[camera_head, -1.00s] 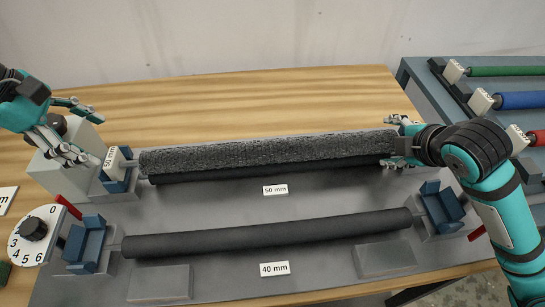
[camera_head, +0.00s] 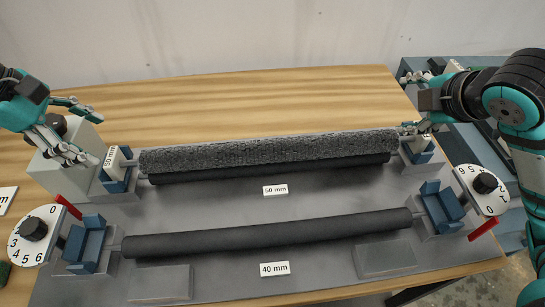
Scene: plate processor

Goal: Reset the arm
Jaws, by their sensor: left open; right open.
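My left gripper (camera_head: 72,128) is at the left, open and empty, with its fingers spread above the white end block of the upper roller. My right gripper (camera_head: 415,103) is open at the upper right, near the right end of the textured roller. Its lower fingers look close to the right blue holder (camera_head: 418,148); I cannot tell whether they touch. The grey textured roller (camera_head: 270,150) lies at the 50 mm station, along a dark roller (camera_head: 275,171). A smooth black roller (camera_head: 270,233) rests at the 40 mm station.
Numbered dials stand at the left (camera_head: 32,232) and right (camera_head: 486,185), with red levers (camera_head: 67,206) (camera_head: 482,229) beside them. A grey-blue rack (camera_head: 480,147) is at the right, partly behind my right arm. The wooden table (camera_head: 240,100) is clear behind the rollers.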

